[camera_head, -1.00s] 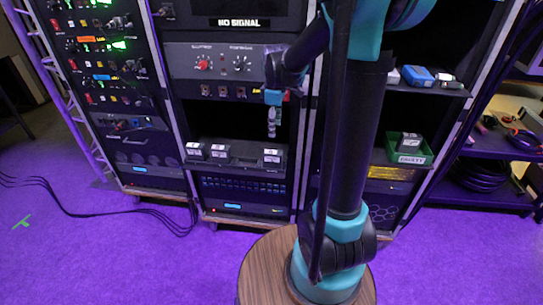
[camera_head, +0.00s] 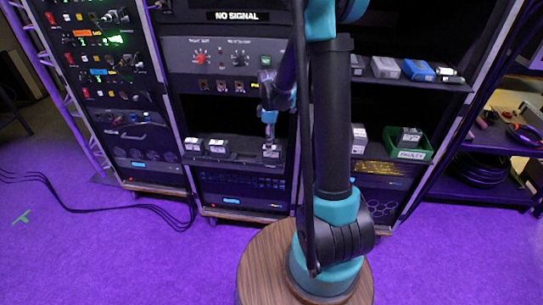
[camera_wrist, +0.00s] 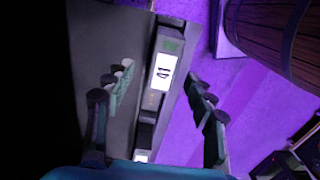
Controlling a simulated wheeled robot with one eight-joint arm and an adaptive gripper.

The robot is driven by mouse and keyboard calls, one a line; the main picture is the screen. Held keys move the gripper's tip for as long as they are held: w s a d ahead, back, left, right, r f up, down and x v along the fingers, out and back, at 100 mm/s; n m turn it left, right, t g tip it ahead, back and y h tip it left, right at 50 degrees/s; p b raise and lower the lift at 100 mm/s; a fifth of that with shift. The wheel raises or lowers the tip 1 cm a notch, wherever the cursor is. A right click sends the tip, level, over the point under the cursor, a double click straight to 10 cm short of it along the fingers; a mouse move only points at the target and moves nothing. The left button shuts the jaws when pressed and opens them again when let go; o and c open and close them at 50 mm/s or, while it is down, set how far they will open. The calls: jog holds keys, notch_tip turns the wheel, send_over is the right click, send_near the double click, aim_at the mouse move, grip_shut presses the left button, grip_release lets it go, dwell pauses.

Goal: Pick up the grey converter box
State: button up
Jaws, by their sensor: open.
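A small grey box with a white label (camera_head: 271,151) sits at the right end of a black shelf unit in the middle rack. My gripper (camera_head: 269,130) points down just above it. In the wrist view, a dark grey box with a white label reading 41 (camera_wrist: 165,72) lies between the spread fingers of my gripper (camera_wrist: 158,92). The fingers are open, one on each side, with gaps visible. Two similar boxes (camera_head: 193,145) (camera_head: 217,147) sit at the left end of the same unit. I cannot tell whether the fingertips reach below the box's top.
More boxes, grey (camera_head: 385,67) and blue (camera_head: 418,70), stand on the upper right shelf. A green bin (camera_head: 408,154) with a dark box is below them. Rack posts flank the opening. A round wooden stool (camera_wrist: 280,40) shows in the wrist view.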

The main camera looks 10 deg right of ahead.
aim_at(272, 155)
jog(key=shift+s+d+f, duration=0.1)
jog(key=shift+s+f, duration=0.05)
jog(key=shift+f, duration=1.35)
jog(key=shift+s+d+f, duration=0.1)
jog(key=shift+s+f, duration=0.05)
jog(key=shift+f, duration=1.3)
jog(key=shift+c, duration=0.5)
grip_shut()
